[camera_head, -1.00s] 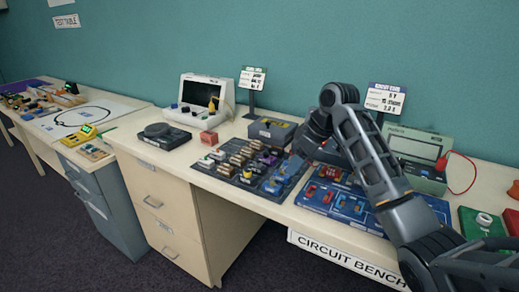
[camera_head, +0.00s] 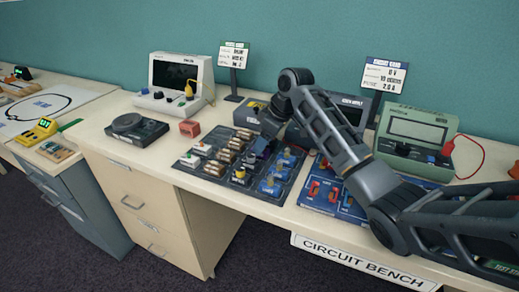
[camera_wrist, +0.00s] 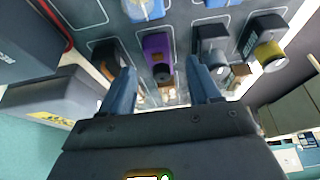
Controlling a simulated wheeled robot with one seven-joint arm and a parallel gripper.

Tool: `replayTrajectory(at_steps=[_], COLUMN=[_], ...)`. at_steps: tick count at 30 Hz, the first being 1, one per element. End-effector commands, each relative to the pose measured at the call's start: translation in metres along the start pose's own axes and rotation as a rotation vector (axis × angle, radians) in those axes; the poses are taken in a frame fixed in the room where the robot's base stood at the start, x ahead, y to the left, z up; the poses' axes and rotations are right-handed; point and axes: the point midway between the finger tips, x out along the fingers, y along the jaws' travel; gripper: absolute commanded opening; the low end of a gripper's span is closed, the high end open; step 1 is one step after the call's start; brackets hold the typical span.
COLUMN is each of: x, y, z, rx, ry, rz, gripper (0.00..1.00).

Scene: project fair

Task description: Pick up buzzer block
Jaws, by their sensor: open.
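The tray of blocks (camera_head: 216,190) lies on the bench under my gripper (camera_head: 256,150). In the wrist view, my gripper (camera_wrist: 163,80) is open, its two fingers pointing at the tray. A purple block (camera_wrist: 156,46) with a dark round part lies between and just past the fingertips, with nothing held. A black block (camera_wrist: 213,38) sits to its right, and a black block with a yellow round part (camera_wrist: 266,45) further right. A black block with an orange-brown part (camera_wrist: 108,60) sits to the left. I cannot tell for sure which block is the buzzer.
Blue blocks (camera_head: 270,187) fill the tray's right side. A blue circuit board (camera_head: 314,197) lies to the right, below my arm. A green-grey meter (camera_head: 414,140) with a red lead stands behind. A red block (camera_head: 189,128) and a black disc device (camera_head: 136,128) sit left.

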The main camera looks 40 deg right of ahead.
Motion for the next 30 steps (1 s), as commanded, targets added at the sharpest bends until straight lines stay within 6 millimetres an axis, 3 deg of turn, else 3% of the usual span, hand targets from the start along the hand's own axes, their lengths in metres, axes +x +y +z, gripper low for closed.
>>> replayTrajectory(at_steps=[6, 13, 30], x=[0.021, 0.022, 0.022], y=[0.0, 0.0, 0.0], z=[0.0, 0.0, 0.0], rx=[0.0, 0.0, 0.0], ry=[0.0, 0.0, 0.0], rz=[0.0, 0.001, 0.001], gripper=[0.62, 0.62, 0.07])
